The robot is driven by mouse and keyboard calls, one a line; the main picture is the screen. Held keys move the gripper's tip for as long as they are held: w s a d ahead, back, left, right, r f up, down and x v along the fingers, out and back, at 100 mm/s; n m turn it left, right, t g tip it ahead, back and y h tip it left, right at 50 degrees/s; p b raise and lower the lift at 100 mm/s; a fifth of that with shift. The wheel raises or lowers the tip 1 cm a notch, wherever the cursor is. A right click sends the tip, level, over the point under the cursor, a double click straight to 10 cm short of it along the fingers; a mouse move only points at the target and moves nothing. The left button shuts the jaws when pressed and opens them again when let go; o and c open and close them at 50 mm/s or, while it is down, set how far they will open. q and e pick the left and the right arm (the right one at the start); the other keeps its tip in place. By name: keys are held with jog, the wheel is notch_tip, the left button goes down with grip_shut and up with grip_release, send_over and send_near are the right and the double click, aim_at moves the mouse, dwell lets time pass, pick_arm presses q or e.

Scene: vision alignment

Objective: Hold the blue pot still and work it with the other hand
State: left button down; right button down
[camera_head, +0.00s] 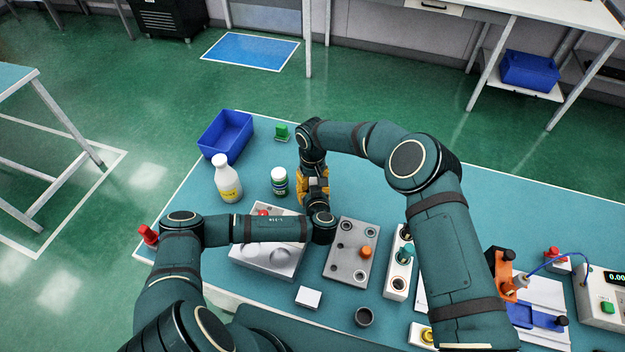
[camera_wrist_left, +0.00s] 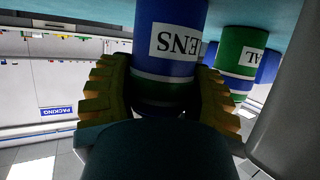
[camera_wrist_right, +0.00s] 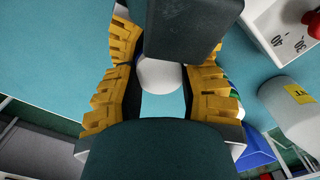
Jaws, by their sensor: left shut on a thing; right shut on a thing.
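The blue pot (camera_wrist_left: 170,40), with a white label reading "ENS", stands between the yellow fingers of my left gripper (camera_wrist_left: 165,80), which is shut on it. In the head view both grippers meet closely, and the blue pot is hidden behind them. My left gripper (camera_head: 315,199) comes in from the front and my right gripper (camera_head: 312,172) from behind and above. In the right wrist view a round white lid (camera_wrist_right: 159,74) sits between the fingers of my right gripper (camera_wrist_right: 165,60), which is shut on it. A dark arm part hides some of that view.
A green-and-white pot (camera_head: 279,181) and a white bottle (camera_head: 228,180) stand left of the grippers. A blue bin (camera_head: 226,135) and a green block (camera_head: 282,132) are behind. A grey block (camera_head: 343,268) with an orange peg (camera_head: 366,252) stands in front to the right.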

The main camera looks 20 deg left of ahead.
jog(key=shift+n, duration=0.4)
jog(key=c, duration=0.6)
grip_release()
jog(key=shift+r, duration=0.15)
